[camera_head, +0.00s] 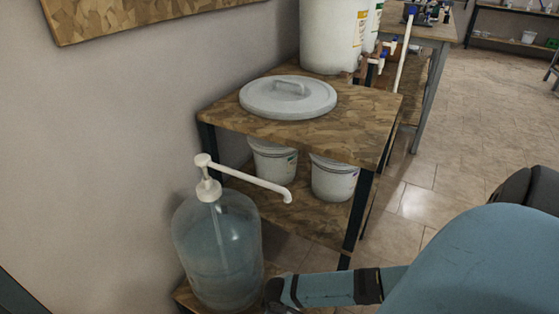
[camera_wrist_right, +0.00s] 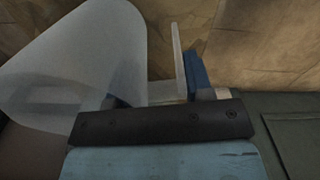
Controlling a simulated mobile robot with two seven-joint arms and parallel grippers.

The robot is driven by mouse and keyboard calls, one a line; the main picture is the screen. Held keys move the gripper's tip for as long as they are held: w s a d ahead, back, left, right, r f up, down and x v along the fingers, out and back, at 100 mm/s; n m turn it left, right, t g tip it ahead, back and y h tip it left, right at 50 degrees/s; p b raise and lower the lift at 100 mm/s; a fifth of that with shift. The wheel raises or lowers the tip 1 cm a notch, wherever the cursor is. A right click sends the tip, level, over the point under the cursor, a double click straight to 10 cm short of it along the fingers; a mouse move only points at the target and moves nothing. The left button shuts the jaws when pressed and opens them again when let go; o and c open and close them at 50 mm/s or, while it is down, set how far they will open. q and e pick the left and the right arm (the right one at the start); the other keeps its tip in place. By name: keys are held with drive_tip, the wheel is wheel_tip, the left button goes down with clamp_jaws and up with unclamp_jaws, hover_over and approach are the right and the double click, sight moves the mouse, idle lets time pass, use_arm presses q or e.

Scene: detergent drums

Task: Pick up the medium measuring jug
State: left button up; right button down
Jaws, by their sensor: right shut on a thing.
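A translucent whitish measuring jug (camera_wrist_right: 90,60) lies tilted at the left of the right wrist view. Its flat upright handle (camera_wrist_right: 179,62) reaches in between my right fingers. My right gripper (camera_wrist_right: 160,92) is shut on the handle. The frames do not show clearly whether this is the medium jug, as no other jug is seen beside it. In the head view my right arm comes in from the right, with its end (camera_head: 278,294) low beside the big bottle; the jug is hidden there. My left gripper is not in view.
A large clear pump bottle (camera_head: 215,255) stands at the lower left, its white spout pointing right. A wooden shelf (camera_head: 350,120) holds a grey lid (camera_head: 288,100) on top and white buckets (camera_head: 333,180) below. A white drum (camera_head: 335,35) stands behind. Tiled floor lies open at right.

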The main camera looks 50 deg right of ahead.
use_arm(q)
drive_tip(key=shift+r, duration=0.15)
use_arm(e)
drive_tip(key=shift+r, duration=0.15)
drive_tip(key=shift+r+p, duration=0.55)
drive_tip(key=shift+r, duration=0.35)
use_arm(q)
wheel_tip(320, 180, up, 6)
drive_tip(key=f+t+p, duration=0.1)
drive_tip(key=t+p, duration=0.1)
drive_tip(key=p, duration=0.1)
use_arm(e)
wheel_tip(320, 180, up, 6)
drive_tip(key=shift+r, duration=0.25)
use_arm(q)
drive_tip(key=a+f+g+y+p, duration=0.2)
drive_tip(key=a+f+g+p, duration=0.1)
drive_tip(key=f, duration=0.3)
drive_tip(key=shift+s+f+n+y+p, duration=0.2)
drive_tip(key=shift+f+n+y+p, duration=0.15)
drive_tip(key=shift+p, duration=0.4)
use_arm(e)
wheel_tip(320, 180, up, 11)
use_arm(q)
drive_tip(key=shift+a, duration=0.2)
use_arm(e)
drive_tip(key=shift+r, duration=0.15)
